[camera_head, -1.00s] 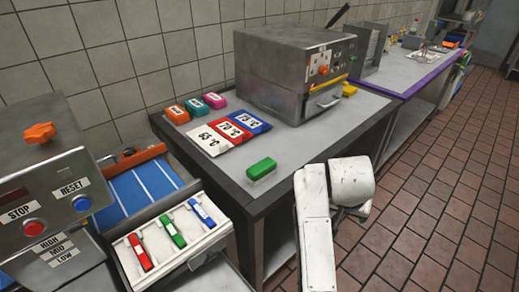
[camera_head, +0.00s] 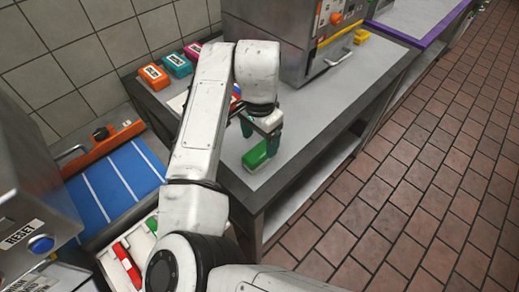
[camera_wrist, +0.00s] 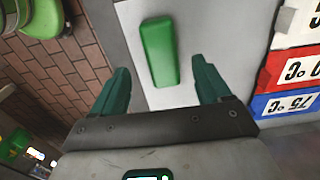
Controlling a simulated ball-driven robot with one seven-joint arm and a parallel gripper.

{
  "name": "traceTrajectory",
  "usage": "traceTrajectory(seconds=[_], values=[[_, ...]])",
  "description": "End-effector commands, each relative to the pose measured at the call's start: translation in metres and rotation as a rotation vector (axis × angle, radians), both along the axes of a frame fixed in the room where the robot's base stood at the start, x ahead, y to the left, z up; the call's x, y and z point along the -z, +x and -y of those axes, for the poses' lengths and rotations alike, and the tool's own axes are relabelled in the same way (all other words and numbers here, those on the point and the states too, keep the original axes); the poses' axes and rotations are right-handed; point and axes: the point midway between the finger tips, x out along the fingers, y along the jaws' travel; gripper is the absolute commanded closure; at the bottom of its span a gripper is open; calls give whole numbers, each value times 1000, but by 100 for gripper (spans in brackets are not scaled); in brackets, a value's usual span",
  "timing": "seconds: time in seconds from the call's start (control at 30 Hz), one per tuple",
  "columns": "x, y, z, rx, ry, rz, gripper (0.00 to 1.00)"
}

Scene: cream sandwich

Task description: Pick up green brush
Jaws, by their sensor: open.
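The green brush (camera_head: 255,156) is a small green block lying near the front edge of the grey table (camera_head: 280,187). My gripper (camera_head: 259,136) is open just above it, with dark green fingers pointing down. In the wrist view the green brush (camera_wrist: 159,52) shows between and ahead of the two fingertips, slightly tilted. A gap is visible on each side, and neither finger appears to touch it. My arm hides part of the table behind the brush.
A metal machine (camera_head: 290,45) stands at the back of the table. Orange (camera_head: 153,77) and teal (camera_head: 177,64) blocks lie at the back left. Temperature cards (camera_wrist: 292,68) lie beside the brush. A tray at lower left holds a red-handled item (camera_head: 127,265).

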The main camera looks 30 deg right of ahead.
Motion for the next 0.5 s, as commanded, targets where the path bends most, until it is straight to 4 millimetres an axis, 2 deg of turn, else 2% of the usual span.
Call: traceTrajectory(seconds=[0.1,0.33,0.5], values=[[15,0,0,-1,-1,-1,23],[31,1,0,-2,-1,-1,23],[56,3,-1,-1,1,0,23]])
